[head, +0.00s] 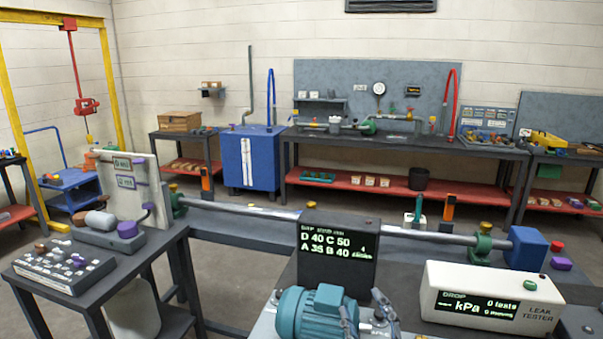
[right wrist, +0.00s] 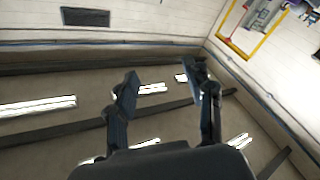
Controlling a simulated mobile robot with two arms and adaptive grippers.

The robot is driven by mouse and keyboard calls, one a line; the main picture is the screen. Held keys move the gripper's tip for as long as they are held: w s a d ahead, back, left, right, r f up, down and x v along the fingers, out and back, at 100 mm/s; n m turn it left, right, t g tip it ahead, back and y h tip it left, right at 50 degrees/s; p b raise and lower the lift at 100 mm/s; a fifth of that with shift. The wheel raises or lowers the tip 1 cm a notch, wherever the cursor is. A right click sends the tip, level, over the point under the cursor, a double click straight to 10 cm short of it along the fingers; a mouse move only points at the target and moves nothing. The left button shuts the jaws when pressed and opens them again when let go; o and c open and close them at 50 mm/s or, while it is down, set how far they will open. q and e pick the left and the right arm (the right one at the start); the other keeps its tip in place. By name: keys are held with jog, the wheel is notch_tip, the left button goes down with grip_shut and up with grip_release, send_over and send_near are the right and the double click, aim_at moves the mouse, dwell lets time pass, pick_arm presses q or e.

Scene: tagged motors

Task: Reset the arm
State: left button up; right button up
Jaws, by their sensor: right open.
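My right gripper (head: 362,303) shows at the bottom of the head view, just right of the teal motor (head: 308,314). Its two grey fingers point up. In the right wrist view the gripper (right wrist: 164,84) is open, with nothing between the fingers. Behind them are the ceiling with its lights and the upper walls. The frames do not show whether the fingers touch the motor. My left gripper is in neither view.
A black display (head: 339,251) stands behind the motor. A white leak tester (head: 490,300) is at right. A long shaft (head: 415,237) runs behind them. A dark side table (head: 75,291) with a button panel is at left. Floor is clear towards the back benches.

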jog(key=s+d+f+m+g+h, duration=0.2)
jog(key=s+d+f+m+g, duration=0.15)
jog(key=f, duration=0.45)
jog(key=s+d+f+m+g+h, duration=0.25)
jog(key=s+d+f+g, duration=0.2)
jog(key=f, duration=0.35)
jog(key=s+d+f+m+g, duration=0.1)
jog(key=s+f+g, duration=0.4)
jog(key=s, duration=0.4)
jog(key=s+f+g, duration=0.3)
jog(key=s+f, duration=0.3)
jog(key=s, duration=0.3)
notch_tip(320, 180, down, 25)
jog(key=s+g, duration=0.1)
jog(key=s+d+f+g, duration=0.1)
jog(key=s+d+f, duration=0.2)
jog(key=s+f, duration=1.3)
jog(key=shift+s+d, duration=0.2)
jog(key=shift+s, duration=0.45)
jog(key=shift+f, duration=0.1)
